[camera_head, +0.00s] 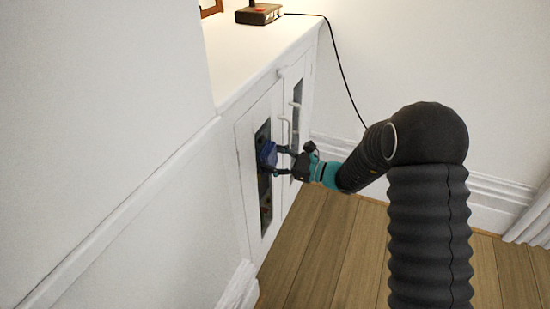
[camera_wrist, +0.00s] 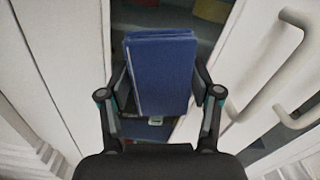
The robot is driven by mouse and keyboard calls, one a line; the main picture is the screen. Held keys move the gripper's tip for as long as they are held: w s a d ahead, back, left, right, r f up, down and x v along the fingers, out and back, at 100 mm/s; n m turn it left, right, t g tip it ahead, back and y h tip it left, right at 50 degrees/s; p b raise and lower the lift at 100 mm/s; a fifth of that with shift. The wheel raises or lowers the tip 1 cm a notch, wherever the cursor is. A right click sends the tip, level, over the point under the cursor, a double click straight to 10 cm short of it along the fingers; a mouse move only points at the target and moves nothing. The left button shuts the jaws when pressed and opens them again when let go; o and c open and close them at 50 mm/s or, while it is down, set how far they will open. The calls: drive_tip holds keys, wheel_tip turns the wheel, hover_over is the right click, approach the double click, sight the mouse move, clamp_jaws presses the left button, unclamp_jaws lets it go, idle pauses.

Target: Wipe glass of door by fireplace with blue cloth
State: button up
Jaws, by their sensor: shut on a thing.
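The cabinet door (camera_head: 246,138) is white with a dark glass pane (camera_head: 265,197) in its middle. A folded blue cloth (camera_head: 268,155) is at the upper half of the pane. My gripper (camera_head: 283,160) is shut on the cloth, which also fills the middle of the wrist view (camera_wrist: 160,75), between the two fingers. The cloth is against or very close to the glass; I cannot tell whether it touches. It hides part of the pane behind it. Objects behind the glass show below and above the cloth.
A second glazed door (camera_head: 297,100) stands just right, with pale bar handles (camera_wrist: 270,65) sticking out near my gripper. A lamp base (camera_head: 258,14) with a black cord (camera_head: 342,72) stands on the cabinet top (camera_head: 245,60). The wooden floor (camera_head: 320,250) is clear.

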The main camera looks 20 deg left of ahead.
sight(263, 139)
drive_tip(key=shift+f+b, duration=1.4)
drive_tip(key=shift+b, duration=0.5)
drive_tip(key=shift+d+r+p, duration=0.1)
drive_tip(key=shift+r+p, duration=0.6)
drive_tip(key=shift+r, duration=0.8)
drive_tip(key=shift+r+p, duration=1.4)
drive_tip(key=shift+r, duration=1.6)
